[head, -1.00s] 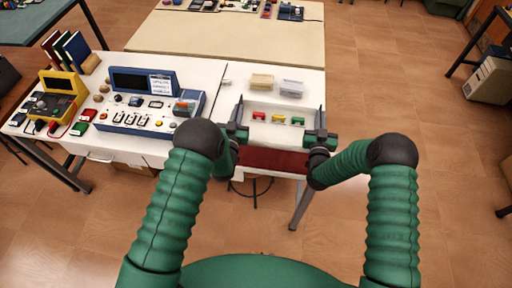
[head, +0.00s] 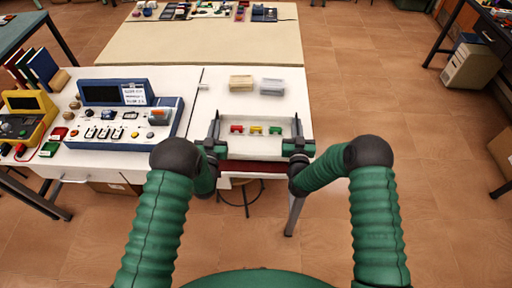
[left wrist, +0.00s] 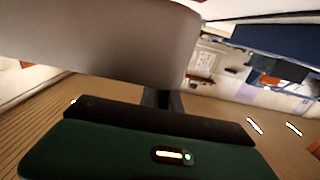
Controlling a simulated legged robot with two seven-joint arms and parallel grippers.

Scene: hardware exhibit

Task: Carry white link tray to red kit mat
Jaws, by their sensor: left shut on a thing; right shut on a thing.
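The white link tray (head: 272,144) is held level between my two grippers, near the table's front edge. Small red, yellow and green links (head: 256,129) lie in it. My left gripper (head: 213,135) is shut on its left end, and my right gripper (head: 298,136) is shut on its right end. The red kit mat (head: 258,167) shows as a dark red strip in front of and below the tray, which hides the rest. I cannot tell whether tray and mat touch. In the left wrist view, a large pale surface (left wrist: 95,40) fills the upper left, above my green gripper body.
A blue and white instrument panel (head: 122,115) and a yellow device (head: 28,115) stand left of the tray. A tan box (head: 241,82) and a grey-white box (head: 272,87) sit behind it. White tabletop (head: 222,98) between is clear.

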